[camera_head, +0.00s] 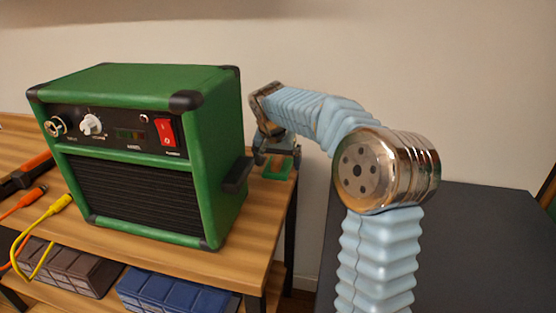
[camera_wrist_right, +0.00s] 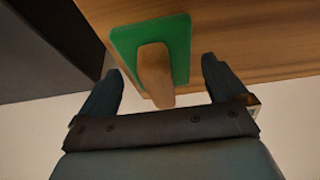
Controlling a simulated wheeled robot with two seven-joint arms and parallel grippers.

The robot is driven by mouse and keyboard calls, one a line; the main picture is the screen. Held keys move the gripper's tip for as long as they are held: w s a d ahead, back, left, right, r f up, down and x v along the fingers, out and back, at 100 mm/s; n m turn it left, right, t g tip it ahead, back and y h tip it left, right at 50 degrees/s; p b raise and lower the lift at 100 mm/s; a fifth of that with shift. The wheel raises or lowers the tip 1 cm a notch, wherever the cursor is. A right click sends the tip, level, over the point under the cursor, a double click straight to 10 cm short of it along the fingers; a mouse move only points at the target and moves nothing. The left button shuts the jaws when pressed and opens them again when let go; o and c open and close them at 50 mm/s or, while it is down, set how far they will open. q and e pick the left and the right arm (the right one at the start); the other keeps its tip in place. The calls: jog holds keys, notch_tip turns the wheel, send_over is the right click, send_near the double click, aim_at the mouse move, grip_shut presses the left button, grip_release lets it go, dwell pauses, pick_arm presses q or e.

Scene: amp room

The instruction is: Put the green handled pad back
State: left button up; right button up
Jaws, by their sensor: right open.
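The green handled pad (camera_head: 279,168) lies on the wooden table just right of the green amp, near the table's right edge, partly hidden by my right gripper. In the right wrist view, the flat green pad (camera_wrist_right: 125,43) has a tan handle (camera_wrist_right: 154,72) standing out from it. My right gripper (camera_head: 277,156) is above the pad in the head view. In the right wrist view, its open fingers (camera_wrist_right: 161,65) are on either side of the handle, with gaps on both sides. My left gripper is not in view.
The green amp (camera_head: 226,180) stands close left of my right gripper, with a dark side handle (camera_head: 236,176). Orange and yellow cables (camera_head: 42,222) lie at left. Blue (camera_head: 172,295) and brown boxes (camera_head: 70,266) sit below. A dark surface (camera_head: 480,250) is at right.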

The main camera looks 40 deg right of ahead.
jog(key=v, duration=1.2)
jog(key=shift+p, duration=0.4)
jog(key=shift+r, duration=0.1)
